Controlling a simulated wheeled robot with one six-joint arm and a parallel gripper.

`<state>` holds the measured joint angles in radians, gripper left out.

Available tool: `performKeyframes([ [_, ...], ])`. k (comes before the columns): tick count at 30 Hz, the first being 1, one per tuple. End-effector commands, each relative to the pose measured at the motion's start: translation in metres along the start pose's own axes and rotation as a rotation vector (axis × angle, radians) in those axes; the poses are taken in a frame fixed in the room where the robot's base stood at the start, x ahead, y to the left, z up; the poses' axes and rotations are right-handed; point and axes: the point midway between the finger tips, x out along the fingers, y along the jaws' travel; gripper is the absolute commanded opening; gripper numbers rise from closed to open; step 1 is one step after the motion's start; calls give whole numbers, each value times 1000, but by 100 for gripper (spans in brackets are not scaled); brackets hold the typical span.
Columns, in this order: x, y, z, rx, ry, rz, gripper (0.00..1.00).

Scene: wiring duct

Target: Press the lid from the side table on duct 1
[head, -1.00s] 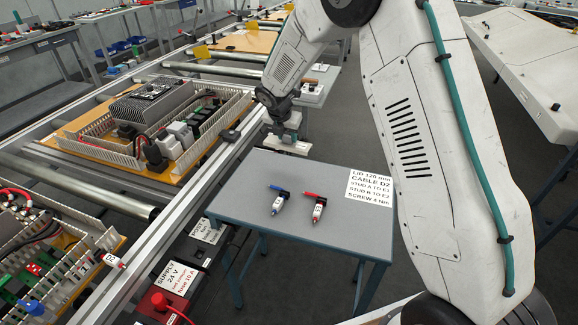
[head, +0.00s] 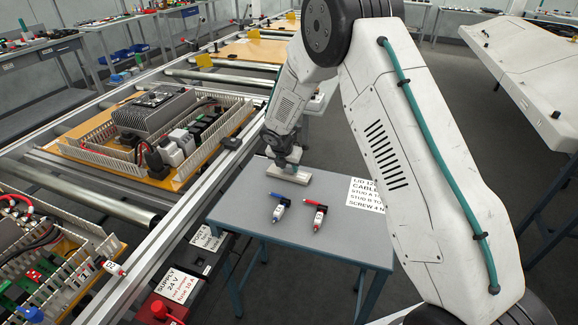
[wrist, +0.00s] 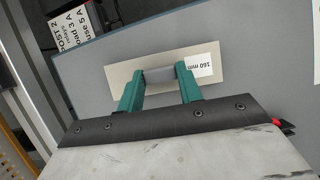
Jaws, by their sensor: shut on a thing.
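My gripper (head: 286,160) is shut on the lid (head: 301,177), a flat pale beige strip, at the far left end of the grey side table (head: 240,201). In the wrist view my gripper (wrist: 160,82) has its two green fingers closed on a grey block at the middle of the lid (wrist: 122,82). A white label on the lid reads "160 mm". I cannot tell whether the lid touches the tabletop or is just above it. Slotted grey ducts (head: 92,161) edge the panel on the conveyor to the left; I cannot tell which is duct 1.
A blue-tipped tool (head: 280,208) and a red-tipped tool (head: 317,216) lie on the table. A sign (head: 366,194) lies at its right end. The conveyor rail (head: 190,215) runs between table and panel. A second panel (head: 60,255) is at lower left.

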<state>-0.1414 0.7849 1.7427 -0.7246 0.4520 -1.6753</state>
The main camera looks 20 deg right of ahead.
Motion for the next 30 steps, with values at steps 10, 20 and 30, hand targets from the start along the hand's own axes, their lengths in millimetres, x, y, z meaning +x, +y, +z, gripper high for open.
performKeyframes([
  [10, 3, 0, -1, 1, 0, 0, 57],
  [20, -3, 0, -1, 0, -1, 1, 57],
  [30, -58, 8, 3, 1, -1, 1, 57],
])
